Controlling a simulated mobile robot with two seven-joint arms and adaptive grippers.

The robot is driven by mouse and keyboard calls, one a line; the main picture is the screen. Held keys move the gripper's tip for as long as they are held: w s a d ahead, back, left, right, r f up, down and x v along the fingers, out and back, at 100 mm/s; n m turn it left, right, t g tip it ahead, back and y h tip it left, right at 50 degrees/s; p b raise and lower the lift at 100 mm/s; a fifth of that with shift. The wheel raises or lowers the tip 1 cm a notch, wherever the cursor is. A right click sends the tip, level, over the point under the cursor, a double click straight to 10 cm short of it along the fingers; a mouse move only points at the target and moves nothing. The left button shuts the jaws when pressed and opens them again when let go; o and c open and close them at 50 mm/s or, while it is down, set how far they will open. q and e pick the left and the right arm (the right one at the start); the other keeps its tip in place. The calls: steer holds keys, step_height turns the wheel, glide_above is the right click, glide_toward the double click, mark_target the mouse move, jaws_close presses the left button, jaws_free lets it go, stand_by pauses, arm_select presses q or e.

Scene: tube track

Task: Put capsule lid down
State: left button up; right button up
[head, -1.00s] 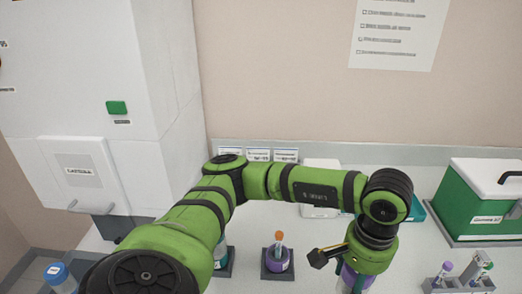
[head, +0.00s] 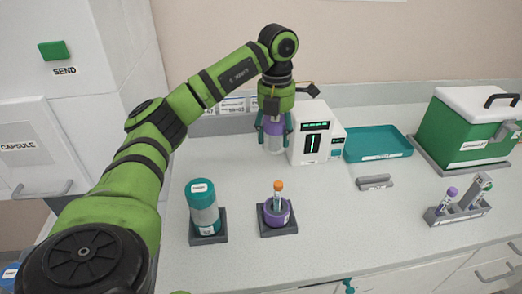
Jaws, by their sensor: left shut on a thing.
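My left gripper (head: 274,130) is shut on the capsule lid (head: 274,143), a pale see-through cylinder with purple at its upper part. It hangs upright in front of the back wall, left of a white device; I cannot tell whether its lower end touches the counter. The open purple capsule base (head: 277,215) sits on a dark square stand at the middle, nearer to me than the lid. A tube with an orange cap (head: 278,186) stands upright in it. My right gripper is not in view.
A closed teal capsule (head: 203,208) stands on the left stand. The white device (head: 310,133), a teal tray (head: 378,145) and a small grey holder (head: 375,182) are right of the lid. A tube rack (head: 458,211) and green box (head: 467,131) stand farther right. The counter between is largely clear.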

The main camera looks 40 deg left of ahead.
arm_select(q)
steer(key=a+f+n, duration=0.1)
steer(key=f+n, duration=0.1)
steer(key=a+f+n+b, duration=0.1)
steer(key=a+f+n, duration=0.1)
steer(key=n, duration=0.1)
steer(key=a+f+n, duration=0.1)
steer(key=f+n, duration=0.1)
steer(key=shift+a+n, duration=0.2)
steer(key=shift+n, duration=0.2)
step_height(320, 180, down, 4)
steer(key=shift+s+r, duration=0.15)
steer(key=shift+f, duration=0.25)
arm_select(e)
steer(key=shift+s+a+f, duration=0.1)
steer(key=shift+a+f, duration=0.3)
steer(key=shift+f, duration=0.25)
arm_select(q)
steer(key=shift+f, duration=0.2)
steer(key=o, duration=1.4)
steer(key=shift+r, duration=0.1)
